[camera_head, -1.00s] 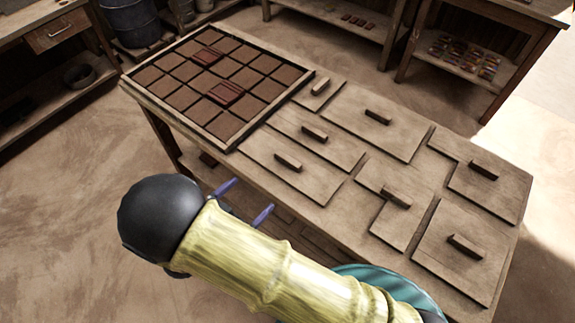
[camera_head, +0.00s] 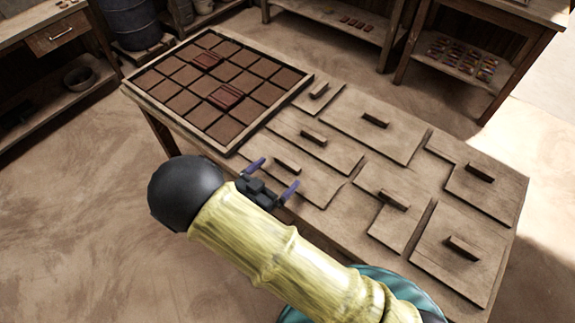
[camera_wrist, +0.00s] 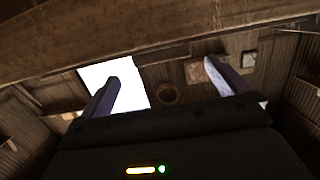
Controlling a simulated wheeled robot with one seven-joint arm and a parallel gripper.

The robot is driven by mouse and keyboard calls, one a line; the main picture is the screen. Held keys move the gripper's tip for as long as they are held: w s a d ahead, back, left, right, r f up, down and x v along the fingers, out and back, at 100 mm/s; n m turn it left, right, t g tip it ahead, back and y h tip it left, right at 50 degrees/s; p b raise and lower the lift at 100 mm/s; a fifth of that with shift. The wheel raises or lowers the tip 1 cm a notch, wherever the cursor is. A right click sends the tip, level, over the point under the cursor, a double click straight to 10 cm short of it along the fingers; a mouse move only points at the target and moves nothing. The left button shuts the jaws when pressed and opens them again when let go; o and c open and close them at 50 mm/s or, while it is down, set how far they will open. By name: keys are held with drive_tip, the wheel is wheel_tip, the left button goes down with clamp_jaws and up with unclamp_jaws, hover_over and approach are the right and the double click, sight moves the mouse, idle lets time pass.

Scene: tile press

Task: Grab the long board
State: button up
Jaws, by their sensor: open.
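Several flat wooden boards with bar handles lie on the right part of the table. A long, narrow board (camera_head: 335,152) lies in the middle row at the left, with a dark handle on it. No board can be made out there.
A framed grid of brown tiles (camera_head: 140,88), with two redder pieces, covers the table's left end. A shelf (camera_head: 450,75) stands behind. Floor is clear at left.

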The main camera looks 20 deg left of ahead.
sight(285, 165)
drive_tip(key=shift+w+d+f, duration=0.1)
drive_tip(key=shift+w+d, duration=0.05)
drive_tip(key=shift+w, duration=0.45)
drive_tip(key=shift+f+p+x, duration=0.15)
drive_tip(key=shift+p+x, duration=0.15)
drive_tip(key=shift+x, duration=1)
drive_tip(key=shift+f+p+x, duration=0.2)
drive_tip(key=shift+p+x, duration=0.05)
drive_tip(key=shift+x, duration=1.05)
drive_tip(key=c, duration=1.2)
drive_tip(key=shift+o, duration=0.2)
drive_tip(key=shift+r, duration=0.1)
wheel_tip(285, 165, up, 10)
drive_tip(key=shift+f, duration=0.1)
